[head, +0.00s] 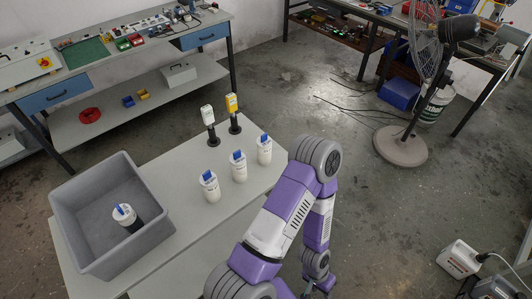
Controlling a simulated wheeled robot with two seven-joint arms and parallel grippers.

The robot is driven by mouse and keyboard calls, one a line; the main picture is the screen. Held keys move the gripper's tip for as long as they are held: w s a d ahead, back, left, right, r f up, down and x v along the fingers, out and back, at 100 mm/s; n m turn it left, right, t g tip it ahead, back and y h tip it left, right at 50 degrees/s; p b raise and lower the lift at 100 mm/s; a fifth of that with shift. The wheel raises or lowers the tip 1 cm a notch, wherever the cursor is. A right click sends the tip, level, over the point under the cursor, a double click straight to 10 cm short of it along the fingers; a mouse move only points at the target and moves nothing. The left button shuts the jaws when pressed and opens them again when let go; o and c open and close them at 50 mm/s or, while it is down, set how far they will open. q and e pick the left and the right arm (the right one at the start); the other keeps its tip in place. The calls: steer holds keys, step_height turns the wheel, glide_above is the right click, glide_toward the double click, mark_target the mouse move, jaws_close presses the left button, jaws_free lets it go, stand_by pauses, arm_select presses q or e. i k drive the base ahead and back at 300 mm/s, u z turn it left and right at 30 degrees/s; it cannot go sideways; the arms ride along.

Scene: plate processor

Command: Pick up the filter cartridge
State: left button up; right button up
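Three white cylinders with blue tops, which look like filter cartridges, stand upright in a slanting row on the grey table: one on the left (210,188), one in the middle (239,168) and one on the right (264,151). Another white, blue-topped cylinder (124,215) with a dark lower part stands inside the grey bin (165,225). My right arm reaches in from the bottom, bent at the elbow. Its gripper (320,287) hangs at the bottom edge, partly cut off, to the right of the table and apart from the cylinders. My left gripper is not in view.
Behind the cylinders, a white device (208,118) and a yellow one (232,105) stand on black holders. A workbench (120,55) is at the back left. A fan (402,145) stands on the floor at right. The table's front part is clear.

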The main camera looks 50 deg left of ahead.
mark_target(238, 158)
steer(key=i, duration=0.5)
steer(key=u, duration=2.85)
